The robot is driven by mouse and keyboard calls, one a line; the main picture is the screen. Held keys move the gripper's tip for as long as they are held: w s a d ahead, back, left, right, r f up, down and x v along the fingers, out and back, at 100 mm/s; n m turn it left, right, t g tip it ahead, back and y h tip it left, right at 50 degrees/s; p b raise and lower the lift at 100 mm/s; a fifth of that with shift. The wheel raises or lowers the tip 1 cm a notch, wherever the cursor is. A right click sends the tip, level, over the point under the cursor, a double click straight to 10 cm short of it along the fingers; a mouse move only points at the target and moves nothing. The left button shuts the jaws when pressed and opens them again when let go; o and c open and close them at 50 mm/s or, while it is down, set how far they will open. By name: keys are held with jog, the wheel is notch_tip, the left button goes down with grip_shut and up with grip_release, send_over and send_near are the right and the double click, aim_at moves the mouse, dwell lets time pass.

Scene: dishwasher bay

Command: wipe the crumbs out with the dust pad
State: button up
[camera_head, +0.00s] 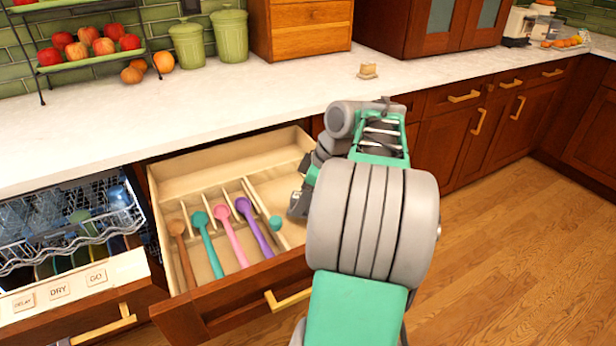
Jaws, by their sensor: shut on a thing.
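The open drawer (222,168) has a pale wooden inside with thin dividers. My gripper (292,212) is low in its right part, partly hidden behind my own arm. It is shut on a small teal rounded thing, which looks like the dust pad (275,223). The pad is near the drawer floor, right of the long divider. Four long-handled utensils lie in the slots to the left: brown (179,232), teal (203,225), pink (225,220) and purple (247,213). Crumbs cannot be made out at this size.
The dishwasher (75,275) is open at the left, with its loaded rack next to the drawer. The white counter (220,100) runs above. A small beige block (367,71) sits on it. Green canisters (188,45) and a fruit rack (90,65) stand behind.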

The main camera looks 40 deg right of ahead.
jog(key=shift+a+r+p, duration=0.1)
jog(key=shift+r+p, duration=2.25)
jog(key=shift+r, duration=0.45)
